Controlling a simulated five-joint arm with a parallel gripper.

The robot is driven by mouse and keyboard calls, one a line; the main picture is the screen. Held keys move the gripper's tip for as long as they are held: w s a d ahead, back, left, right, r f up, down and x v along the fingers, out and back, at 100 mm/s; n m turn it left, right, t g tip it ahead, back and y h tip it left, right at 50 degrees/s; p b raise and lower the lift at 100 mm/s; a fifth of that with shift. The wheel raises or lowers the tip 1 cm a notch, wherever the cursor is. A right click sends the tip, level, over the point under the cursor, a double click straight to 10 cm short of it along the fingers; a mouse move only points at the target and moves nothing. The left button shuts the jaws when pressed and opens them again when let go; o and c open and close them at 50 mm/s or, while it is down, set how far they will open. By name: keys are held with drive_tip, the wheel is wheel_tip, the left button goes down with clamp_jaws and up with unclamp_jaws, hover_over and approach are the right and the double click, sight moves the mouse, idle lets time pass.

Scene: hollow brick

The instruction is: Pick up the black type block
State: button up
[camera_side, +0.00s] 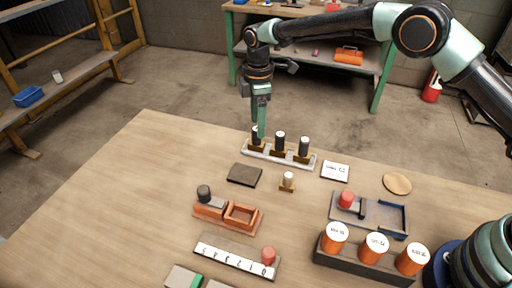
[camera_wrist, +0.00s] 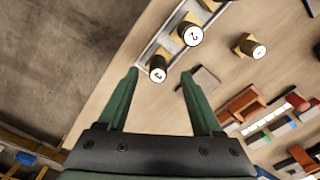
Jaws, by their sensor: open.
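Three black cylindrical blocks with white tops stand upright on tan bases in a pale rack (camera_side: 251,154) at the table's back. The left black block (camera_side: 256,130) is partly hidden by my gripper (camera_side: 261,125), which points down at it. In the wrist view this end block (camera_wrist: 157,64) shows between the spread green fingertips of my gripper (camera_wrist: 159,74), with gaps on both sides. The middle black block (camera_side: 279,140) and right black block (camera_side: 304,146) stand beside it.
A dark flat pad (camera_side: 244,174), a small white-topped piece (camera_side: 288,180) and a white card (camera_side: 335,171) lie in front of the rack. Orange cylinders in a dark holder (camera_side: 362,263) and a grey tray (camera_side: 388,220) fill the right. The table's left side is clear.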

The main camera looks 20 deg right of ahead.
sight(256, 128)
wheel_tip(256, 128, down, 5)
drive_tip(key=shift+w+a, duration=0.1)
clamp_jaws()
